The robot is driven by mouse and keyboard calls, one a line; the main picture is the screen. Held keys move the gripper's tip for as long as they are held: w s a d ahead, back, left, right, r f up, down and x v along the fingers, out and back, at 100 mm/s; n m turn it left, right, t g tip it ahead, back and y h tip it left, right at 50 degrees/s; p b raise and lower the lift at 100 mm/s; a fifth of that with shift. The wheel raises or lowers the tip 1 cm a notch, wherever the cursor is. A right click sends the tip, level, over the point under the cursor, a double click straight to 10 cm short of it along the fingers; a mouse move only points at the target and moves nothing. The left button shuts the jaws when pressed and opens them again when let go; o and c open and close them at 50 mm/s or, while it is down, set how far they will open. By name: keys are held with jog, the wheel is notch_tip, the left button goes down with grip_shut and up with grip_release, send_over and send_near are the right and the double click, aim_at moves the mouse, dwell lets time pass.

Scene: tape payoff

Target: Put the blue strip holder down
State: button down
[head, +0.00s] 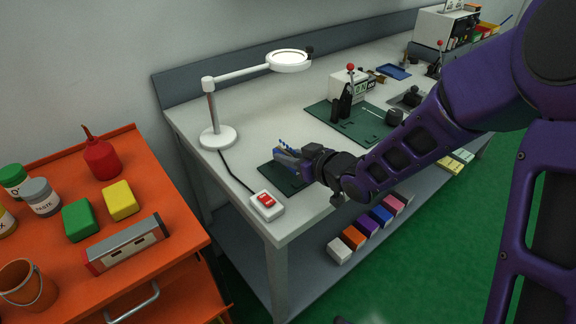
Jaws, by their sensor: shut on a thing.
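The blue strip holder (284,153) is a small blue and grey piece at the tip of my gripper. My gripper (299,161) is shut on it, over the near left part of the white workbench (240,165). A small dark green mat (278,178) lies on the bench under and beside my gripper. The gripper and wrist hide part of the holder and part of the mat. I cannot tell whether the holder touches the mat or is held a little above it.
A white lamp (219,137) and a red-switch box (267,204) with a cable stand close by on the left. A larger green mat (348,125) with a lever device lies behind. An orange cart (165,205) with bottles stands left of the bench.

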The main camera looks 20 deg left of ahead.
jog(key=shift+f, duration=1.2)
jog(key=shift+f+b, duration=0.25)
jog(key=shift+b, duration=0.15)
jog(key=c, duration=0.7)
grip_release()
jog(key=shift+r, duration=0.1)
jog(key=shift+r, duration=0.1)
jog(key=shift+r+p, duration=0.2)
jog(key=shift+p, duration=0.2)
jog(key=p+v, duration=0.2)
jog(key=v, duration=1)
